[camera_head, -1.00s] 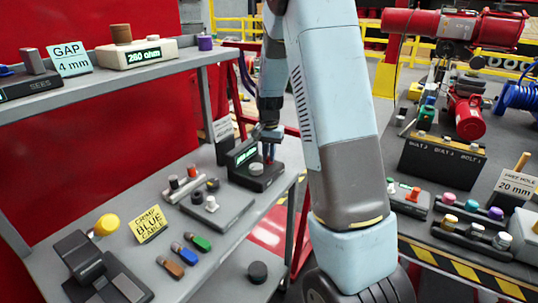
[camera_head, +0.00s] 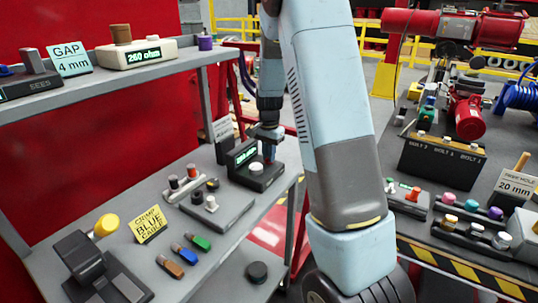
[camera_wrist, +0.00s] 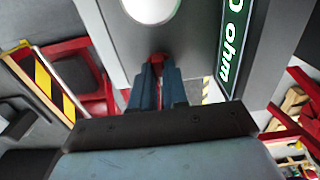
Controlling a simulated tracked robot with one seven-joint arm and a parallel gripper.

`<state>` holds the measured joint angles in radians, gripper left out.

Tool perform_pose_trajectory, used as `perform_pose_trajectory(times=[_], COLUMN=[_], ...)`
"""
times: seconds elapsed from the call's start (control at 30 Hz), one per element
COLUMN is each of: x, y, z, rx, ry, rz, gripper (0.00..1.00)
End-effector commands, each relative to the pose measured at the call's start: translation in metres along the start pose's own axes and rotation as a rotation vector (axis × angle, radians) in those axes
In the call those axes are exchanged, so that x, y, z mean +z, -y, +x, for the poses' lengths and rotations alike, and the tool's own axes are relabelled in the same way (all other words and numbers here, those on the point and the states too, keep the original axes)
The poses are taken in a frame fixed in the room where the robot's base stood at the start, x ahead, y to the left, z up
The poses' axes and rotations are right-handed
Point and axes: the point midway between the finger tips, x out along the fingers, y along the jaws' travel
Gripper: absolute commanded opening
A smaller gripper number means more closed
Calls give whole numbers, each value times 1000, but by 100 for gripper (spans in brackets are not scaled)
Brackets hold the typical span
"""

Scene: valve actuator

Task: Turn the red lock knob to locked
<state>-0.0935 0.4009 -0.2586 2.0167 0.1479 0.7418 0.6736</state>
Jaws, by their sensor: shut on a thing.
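The device with a green "ohm" display (camera_head: 245,155) and a white round knob (camera_head: 256,168) sits on the lower grey shelf. In the wrist view its display (camera_wrist: 232,45) is at upper right and the white knob (camera_wrist: 150,8) at the top edge. The red lock knob (camera_wrist: 157,59) shows as a small red piece between my fingertips, mostly hidden by them. My gripper (camera_wrist: 158,75) has its two blue fingers shut on it. In the head view my gripper (camera_head: 268,150) points down at the back of the device. I cannot read the knob's lock position.
A higher shelf with a meter (camera_head: 138,54) overhangs at left. A bench with bolts (camera_head: 440,160) stands right.

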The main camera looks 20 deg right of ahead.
Motion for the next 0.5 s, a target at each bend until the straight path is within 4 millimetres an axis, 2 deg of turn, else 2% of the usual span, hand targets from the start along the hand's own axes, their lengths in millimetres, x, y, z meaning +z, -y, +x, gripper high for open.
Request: perform_pose_trajectory(times=[0.07, 0.1, 0.3, 0.33, 0.5], x=[0, 0, 0, 0, 0], y=[1, 1, 1, 1, 0], z=[-1, -1, 0, 0, 0], rx=[-2, -2, -1, -1, -1], ry=[-1, -1, -1, 0, 0], rz=[-1, -2, -1, -1, -1], gripper=[0, 18, 37, 39, 39])
